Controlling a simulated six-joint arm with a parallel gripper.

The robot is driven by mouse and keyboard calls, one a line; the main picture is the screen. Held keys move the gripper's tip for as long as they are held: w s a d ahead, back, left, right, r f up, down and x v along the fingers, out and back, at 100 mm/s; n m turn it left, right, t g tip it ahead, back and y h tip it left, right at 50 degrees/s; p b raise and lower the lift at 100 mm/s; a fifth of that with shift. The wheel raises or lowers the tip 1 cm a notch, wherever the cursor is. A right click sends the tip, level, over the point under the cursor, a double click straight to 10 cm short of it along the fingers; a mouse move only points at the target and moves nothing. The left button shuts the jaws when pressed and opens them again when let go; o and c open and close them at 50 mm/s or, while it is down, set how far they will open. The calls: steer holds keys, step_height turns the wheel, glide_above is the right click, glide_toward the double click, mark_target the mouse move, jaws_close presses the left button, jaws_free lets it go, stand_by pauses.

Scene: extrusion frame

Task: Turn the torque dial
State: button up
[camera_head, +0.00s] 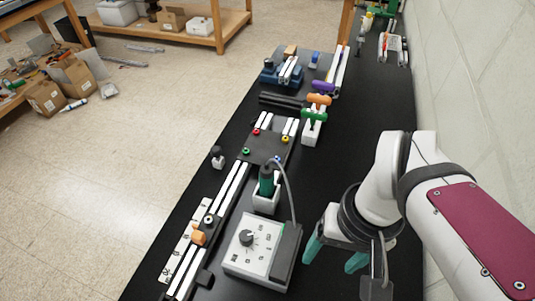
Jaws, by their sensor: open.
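The torque dial (246,238) is a dark round knob on the pale face of a box-shaped controller (230,268), with small markings around it. The controller stands on the black bench at the lower middle. My gripper (328,262) has teal fingers, spread apart and empty. It is to the right of the controller, apart from the dial. A grey cable arcs behind the controller from a green-and-black screwdriver (266,180) standing in a white holder (266,202).
White extrusion rails (221,215) with an orange part (198,237) lie left of the controller. A dark plate (262,152) with colored pieces is farther back, beside a holder with green and orange handled tools (314,115). A pale wall (465,90) bounds the bench on the right.

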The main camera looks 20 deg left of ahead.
steer(key=w+a+n, duration=0.4)
steer(key=a+n, duration=0.2)
steer(key=a, duration=0.1)
steer(key=n+h, duration=0.1)
steer(key=n, duration=0.7)
glide_above(246, 235)
step_height(246, 235, down, 2)
steer(key=shift+m, duration=0.3)
step_height(246, 235, down, 15)
steer(key=shift+f, duration=0.2)
steer(key=shift+a, duration=0.1)
jaws_close()
